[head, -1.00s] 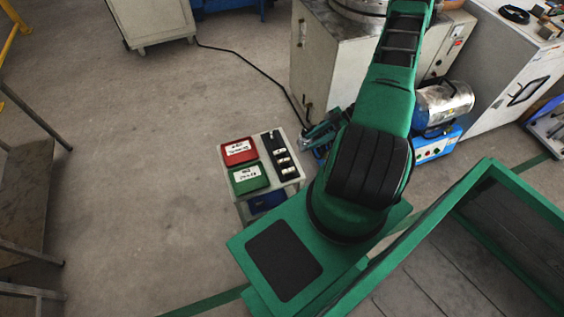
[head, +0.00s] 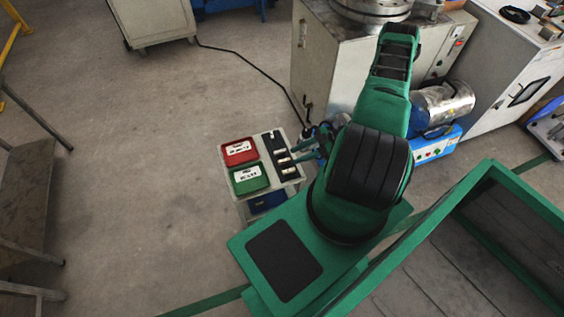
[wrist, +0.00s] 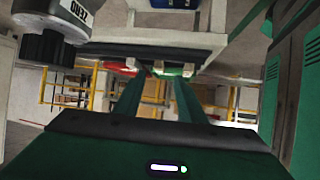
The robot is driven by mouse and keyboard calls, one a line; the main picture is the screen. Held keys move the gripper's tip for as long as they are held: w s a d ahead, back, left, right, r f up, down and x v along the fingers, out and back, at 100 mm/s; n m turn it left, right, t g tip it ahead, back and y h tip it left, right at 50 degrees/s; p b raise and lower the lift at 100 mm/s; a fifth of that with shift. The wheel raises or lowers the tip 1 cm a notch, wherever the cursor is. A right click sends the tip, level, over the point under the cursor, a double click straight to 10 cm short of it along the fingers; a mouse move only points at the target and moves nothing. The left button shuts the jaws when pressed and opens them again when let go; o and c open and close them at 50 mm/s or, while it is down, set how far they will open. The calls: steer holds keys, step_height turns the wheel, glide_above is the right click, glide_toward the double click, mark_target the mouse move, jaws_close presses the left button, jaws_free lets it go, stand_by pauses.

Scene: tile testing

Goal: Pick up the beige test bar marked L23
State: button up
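Several small beige bars (head: 284,161) lie across a black rack (head: 268,141) on the right of a small pale cart in the head view. Their markings are too small to read, so I cannot tell which is L23. My gripper (head: 312,147) is just right of the rack, its fingers pointing left toward the bars.
A red tray (head: 239,152) and a green tray (head: 249,180) sit left of the rack. A blue container (head: 267,201) is on the cart's lower level. A machine cabinet (head: 325,60) stands behind, and a blue device with a metal cylinder (head: 446,103) is to the right.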

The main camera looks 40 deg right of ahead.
mark_target(284, 160)
steer(key=x, duration=0.4)
steer(key=shift+w+a+f, duration=0.15)
steer(key=shift+w, duration=0.1)
steer(key=shift+c, duration=0.3)
jaws_close()
steer(key=shift+r, duration=0.2)
